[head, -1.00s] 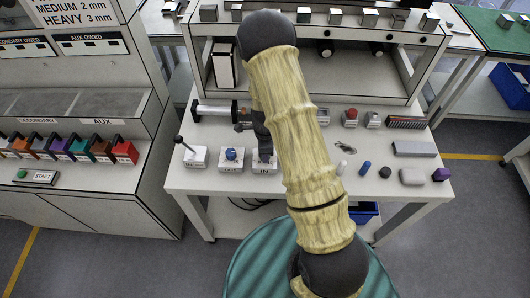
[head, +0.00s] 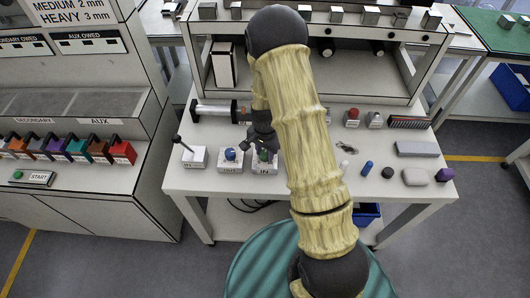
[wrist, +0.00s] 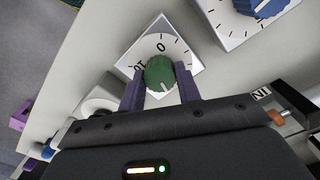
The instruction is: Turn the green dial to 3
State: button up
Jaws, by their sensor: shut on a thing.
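The green dial (wrist: 160,73) sits on a white square plate (wrist: 150,46) with tick marks; the numbers 0 and 10 show on it. A pale pointer line on the dial points toward the bottom of the wrist view, away from the 0; the number it points to is hidden. My gripper (wrist: 160,88) has its two purple fingers on either side of the dial and is shut on it.
A blue dial (head: 230,154) on a similar plate stands just left of the green one, with a lever box (head: 194,157) beyond it. A cylinder device (head: 215,110) lies behind. Several small items lie on the bench to the right, partly behind my arm.

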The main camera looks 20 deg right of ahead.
aim_at(265, 153)
jog(key=n+b, duration=0.1)
jog(key=n, duration=0.6)
jog(key=shift+w, duration=0.1)
jog(key=n, duration=0.6)
jog(key=shift+n, duration=0.3)
jog(key=o, duration=1)
jog(key=shift+c, duration=0.2)
jog(key=shift+r, duration=0.15)
notch_tip(265, 153, up, 17)
jog(key=b, duration=0.1)
jog(key=shift+r, duration=0.1)
jog(key=s+r+m+t, duration=0.1)
jog(key=s+m, duration=0.3)
jog(key=s, duration=1.1)
jog(key=shift+r+t, duration=0.4)
jog(key=shift+t, duration=0.4)
